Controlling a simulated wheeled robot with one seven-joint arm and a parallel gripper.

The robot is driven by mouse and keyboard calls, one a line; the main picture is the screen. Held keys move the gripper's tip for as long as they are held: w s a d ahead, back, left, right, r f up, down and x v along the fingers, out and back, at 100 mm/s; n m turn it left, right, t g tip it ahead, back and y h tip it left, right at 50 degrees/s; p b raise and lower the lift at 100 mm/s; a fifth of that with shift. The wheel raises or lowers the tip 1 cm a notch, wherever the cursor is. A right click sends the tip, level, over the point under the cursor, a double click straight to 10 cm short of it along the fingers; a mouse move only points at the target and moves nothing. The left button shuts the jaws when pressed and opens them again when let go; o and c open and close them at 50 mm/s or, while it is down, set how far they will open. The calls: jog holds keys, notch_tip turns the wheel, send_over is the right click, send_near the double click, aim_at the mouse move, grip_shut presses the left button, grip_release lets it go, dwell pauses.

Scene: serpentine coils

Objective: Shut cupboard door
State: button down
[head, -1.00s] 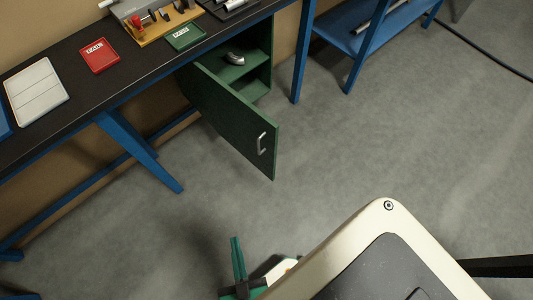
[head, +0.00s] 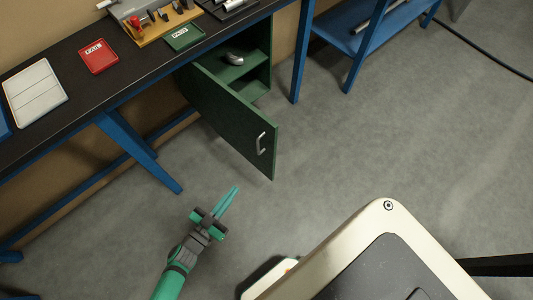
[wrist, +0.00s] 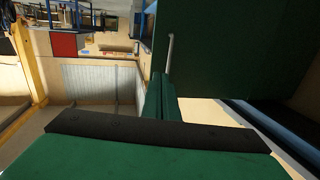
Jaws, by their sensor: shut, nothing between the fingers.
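The green cupboard door (head: 230,120) stands swung open from the cupboard (head: 258,62) under the black workbench. A pale bar handle (head: 261,143) is near its free edge. My gripper (head: 231,198) is shut and empty, in front of and below the door, apart from it in the head view. In the wrist view the door (wrist: 240,50) fills the upper right, with its handle (wrist: 169,52) upright at the left part. My shut fingers (wrist: 161,100) point toward the area just below the handle. A curved metal piece (head: 234,59) lies on the cupboard's shelf.
The black bench top (head: 60,85) holds a red tray (head: 98,56), a pale tray (head: 36,92) and a green tray (head: 185,37). A blue bench leg (head: 140,152) is left of the door. A blue rack (head: 350,40) stands at right. Grey floor is clear around the door.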

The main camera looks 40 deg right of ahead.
aim_at(273, 148)
jog(key=w+d, duration=0.1)
jog(key=d, duration=0.5)
jog(key=w+d+m+g, duration=0.1)
jog(key=w+d, duration=0.1)
jog(key=d, duration=0.4)
jog(key=w+d+g+h, duration=0.1)
jog(key=d, duration=0.6)
jog(key=shift+w+f, duration=0.1)
jog(key=shift+w, duration=0.25)
jog(key=shift+w+d, duration=0.1)
jog(key=shift+d, duration=0.05)
